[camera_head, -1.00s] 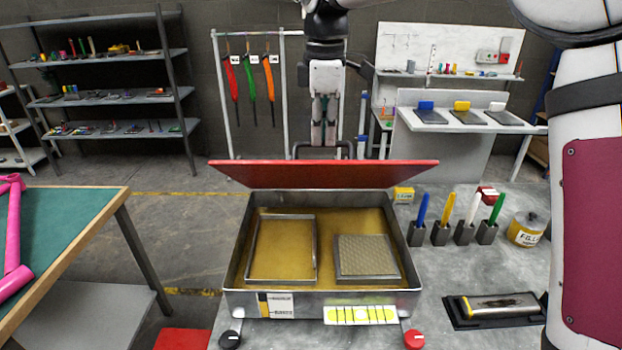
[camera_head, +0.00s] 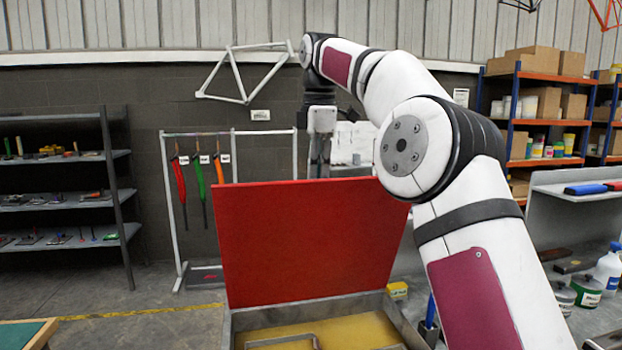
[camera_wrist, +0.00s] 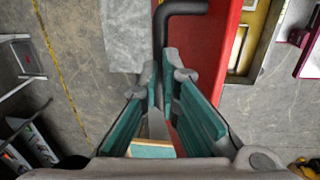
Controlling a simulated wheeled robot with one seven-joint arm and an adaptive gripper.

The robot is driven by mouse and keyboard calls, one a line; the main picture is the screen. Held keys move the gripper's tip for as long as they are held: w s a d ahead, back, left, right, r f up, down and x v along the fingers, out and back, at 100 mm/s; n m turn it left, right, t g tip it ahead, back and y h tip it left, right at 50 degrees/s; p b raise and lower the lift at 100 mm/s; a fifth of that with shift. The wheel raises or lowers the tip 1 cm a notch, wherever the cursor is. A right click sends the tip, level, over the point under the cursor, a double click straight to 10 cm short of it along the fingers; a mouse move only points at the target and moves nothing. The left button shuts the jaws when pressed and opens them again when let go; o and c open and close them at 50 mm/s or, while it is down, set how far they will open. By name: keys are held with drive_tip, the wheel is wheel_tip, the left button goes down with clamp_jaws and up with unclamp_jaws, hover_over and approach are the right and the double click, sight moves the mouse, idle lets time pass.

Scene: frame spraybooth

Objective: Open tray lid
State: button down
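The red tray lid (camera_head: 310,240) stands raised and steeply tilted at the back of the metal tray (camera_head: 380,300). Its inner face is toward the head camera. Only the tray's rear part, with a yellow bottom and a piece of frame inside, shows at the bottom edge. My gripper (camera_head: 319,160) points down behind the lid's top edge, its tips hidden there. In the wrist view, the teal-padded fingers of my gripper (camera_wrist: 162,78) are close together around the dark lid handle (camera_wrist: 180,8). The lid (camera_wrist: 207,45) lies just right of them.
A rack with red, green and orange hanging items (camera_head: 199,185) stands behind. Grey shelves (camera_head: 80,160) are at the left. My arm covers much of the right side. Bottles and jars (camera_head: 590,285) stand on the bench at the right.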

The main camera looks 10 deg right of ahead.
drive_tip(key=shift+w+d+f+g, duration=0.15)
drive_tip(key=shift+w+f, duration=0.25)
drive_tip(key=shift+f, duration=0.25)
drive_tip(key=shift+w+f+g, duration=0.15)
drive_tip(key=shift+w+f, duration=0.2)
drive_tip(key=shift+f, duration=0.25)
drive_tip(key=c, duration=1.7)
unclamp_jaws()
drive_tip(key=shift+o, duration=0.2)
drive_tip(key=shift+w, duration=0.15)
